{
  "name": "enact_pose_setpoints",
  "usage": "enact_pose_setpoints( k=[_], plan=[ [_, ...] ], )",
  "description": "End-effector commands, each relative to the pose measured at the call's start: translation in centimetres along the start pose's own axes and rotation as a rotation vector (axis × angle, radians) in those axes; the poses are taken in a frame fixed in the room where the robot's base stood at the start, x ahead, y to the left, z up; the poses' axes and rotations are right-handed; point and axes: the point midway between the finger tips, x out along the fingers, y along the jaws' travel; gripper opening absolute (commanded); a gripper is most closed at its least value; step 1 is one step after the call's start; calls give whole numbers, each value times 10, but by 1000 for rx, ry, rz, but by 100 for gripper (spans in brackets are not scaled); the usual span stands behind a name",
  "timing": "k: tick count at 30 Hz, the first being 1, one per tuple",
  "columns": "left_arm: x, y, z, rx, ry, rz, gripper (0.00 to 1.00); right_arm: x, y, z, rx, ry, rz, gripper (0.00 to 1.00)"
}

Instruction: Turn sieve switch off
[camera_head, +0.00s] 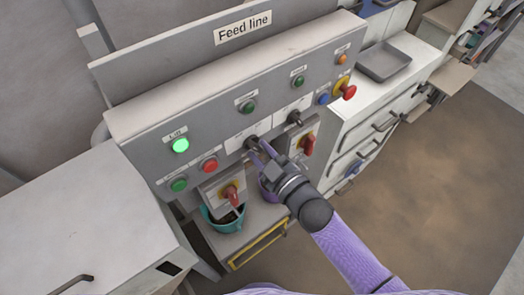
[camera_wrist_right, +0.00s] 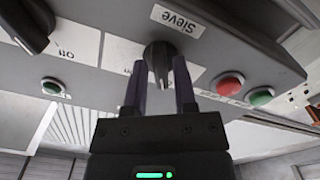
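The sieve switch is a black rotary knob (camera_wrist_right: 160,56) under a "Sieve" label (camera_wrist_right: 176,17) in the right wrist view. In the head view the knob (camera_head: 251,142) is on the sloped front of the "Feed line" panel. My right gripper (camera_wrist_right: 160,75) has its two dark fingers apart, one on each side of the knob. I cannot tell whether they touch it. In the head view my right gripper (camera_head: 262,152) reaches the panel from the lower right and partly covers the area below the knob. My left gripper is not in view.
Another black knob (camera_head: 294,117) is to the right. A teal bowl (camera_head: 222,221) stands below. A red mushroom button (camera_head: 349,92) is at the panel's right end.

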Motion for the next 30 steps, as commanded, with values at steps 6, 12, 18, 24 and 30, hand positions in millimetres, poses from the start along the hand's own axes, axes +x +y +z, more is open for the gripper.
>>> enact_pose_setpoints(
  k=[6,12,18,24,30],
  plan=[
    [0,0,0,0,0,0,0,0,0,0,1,0,0,54],
    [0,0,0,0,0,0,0,-4,0,0,2,-1,0,54],
    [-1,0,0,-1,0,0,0,-47,-1,1,1,-3,-3,54],
    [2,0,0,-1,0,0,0,-89,-1,1,3,-3,-2,54],
    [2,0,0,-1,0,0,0,-100,0,0,1,1,0,54]
  ],
)
